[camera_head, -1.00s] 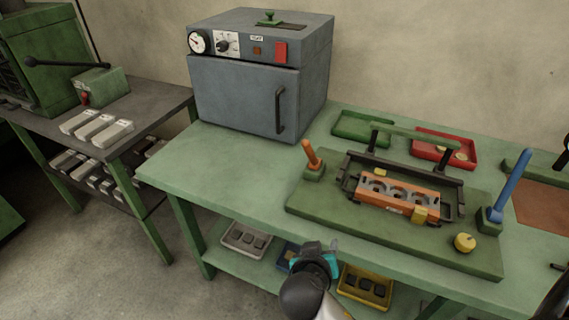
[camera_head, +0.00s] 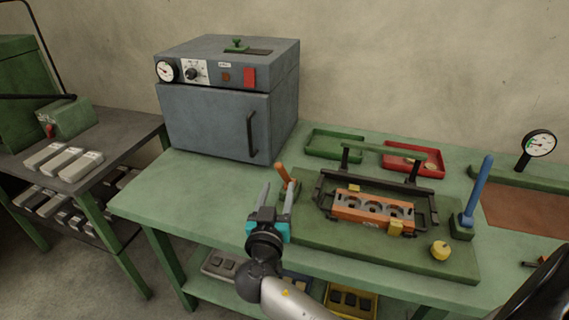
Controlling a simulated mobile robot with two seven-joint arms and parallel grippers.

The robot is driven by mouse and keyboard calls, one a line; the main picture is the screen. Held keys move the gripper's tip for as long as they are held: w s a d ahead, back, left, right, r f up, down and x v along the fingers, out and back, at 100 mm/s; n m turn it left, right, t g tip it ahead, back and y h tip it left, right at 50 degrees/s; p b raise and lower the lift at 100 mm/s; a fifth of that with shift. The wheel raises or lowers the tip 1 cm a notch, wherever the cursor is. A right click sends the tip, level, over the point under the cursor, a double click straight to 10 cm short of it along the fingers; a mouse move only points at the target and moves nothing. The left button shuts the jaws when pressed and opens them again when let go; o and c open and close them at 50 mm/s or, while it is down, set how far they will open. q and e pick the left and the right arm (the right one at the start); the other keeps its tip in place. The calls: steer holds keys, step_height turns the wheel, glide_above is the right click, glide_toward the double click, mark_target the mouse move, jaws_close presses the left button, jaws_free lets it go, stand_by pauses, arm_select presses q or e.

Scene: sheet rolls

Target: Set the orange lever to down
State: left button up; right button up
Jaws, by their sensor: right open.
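The orange lever (camera_head: 283,172) stands on a small green base at the left end of a green board (camera_head: 310,240) on the workbench. Its handle points up and leans left. My right gripper (camera_head: 277,188) is open and empty, fingers pointing up in the picture toward the lever. The right finger overlaps the lever's base in the view; I cannot tell whether they touch. The lever's handle tip shows just above and between the fingertips. My left gripper is not in view.
An orange block in a black frame (camera_head: 374,209) sits on the board, with a blue lever (camera_head: 477,190) and yellow knob (camera_head: 440,250) to its right. A grey oven (camera_head: 215,125) stands at the back left. Green (camera_head: 335,153) and red trays (camera_head: 410,170) lie behind.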

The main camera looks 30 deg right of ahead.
mark_target(285, 176)
steer(key=x, duration=1)
steer(key=shift+d, duration=0.1)
steer(key=shift+c, duration=0.2)
jaws_close()
stand_by(0.9)
